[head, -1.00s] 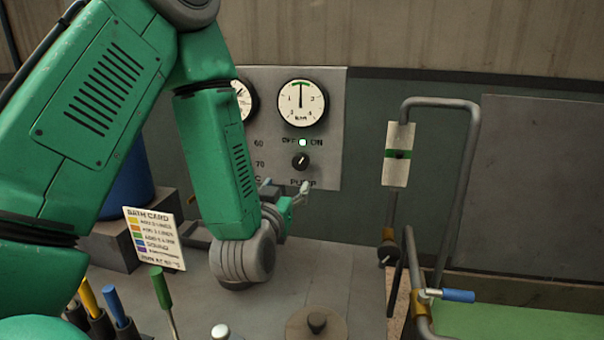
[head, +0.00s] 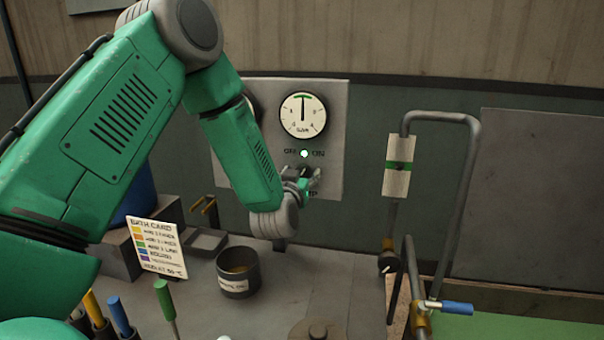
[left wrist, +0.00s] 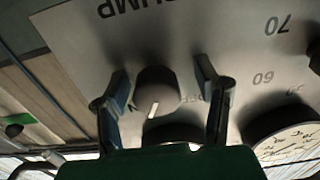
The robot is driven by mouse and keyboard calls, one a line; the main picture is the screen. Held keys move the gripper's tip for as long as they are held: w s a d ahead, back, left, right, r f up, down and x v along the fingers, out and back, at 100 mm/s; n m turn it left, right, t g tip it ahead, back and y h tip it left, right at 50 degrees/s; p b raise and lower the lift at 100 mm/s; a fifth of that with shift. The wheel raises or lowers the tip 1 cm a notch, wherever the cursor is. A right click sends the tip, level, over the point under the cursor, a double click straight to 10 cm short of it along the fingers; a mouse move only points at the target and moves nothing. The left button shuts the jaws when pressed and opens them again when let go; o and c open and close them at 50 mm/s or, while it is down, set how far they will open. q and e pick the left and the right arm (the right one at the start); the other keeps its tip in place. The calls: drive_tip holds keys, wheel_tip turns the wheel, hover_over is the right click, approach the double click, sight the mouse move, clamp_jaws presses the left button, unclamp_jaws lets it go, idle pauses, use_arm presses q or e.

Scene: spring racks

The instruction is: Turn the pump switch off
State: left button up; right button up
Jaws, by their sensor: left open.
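The pump switch is a dark round knob (left wrist: 157,92) with a white pointer line, on a grey panel (head: 335,115). The left wrist view is upside down; there the pointer leans towards the ON side. Above the knob a small lamp (head: 304,153) glows between OFF and ON. My left gripper (head: 303,182) is at the panel in front of the knob and mostly hides it in the head view. In the left wrist view my left gripper (left wrist: 162,80) is open, with one finger on each side of the knob and visible gaps. My right gripper is not in view.
A dark pot (head: 238,282) and a bath card (head: 157,248) stand on the bench below my left arm. Coloured-handled tools (head: 120,316) stand at the lower left. A bent pipe (head: 468,170) with a blue-handled valve (head: 457,308) is at the right.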

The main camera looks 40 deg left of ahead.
use_arm(q)
drive_tip(key=shift+d, duration=0.1)
drive_tip(key=shift+d, duration=0.2)
drive_tip(key=c, duration=1.2)
drive_tip(key=shift+n, duration=0.3)
drive_tip(key=n+b, duration=0.3)
drive_tip(key=n, duration=0.1)
drive_tip(key=shift+a+f+n, duration=0.1)
drive_tip(key=shift+n, duration=0.2)
drive_tip(key=n+b, duration=0.2)
drive_tip(key=n, duration=0.1)
drive_tip(key=shift+n+b, duration=0.95)
drive_tip(key=shift+n, duration=0.95)
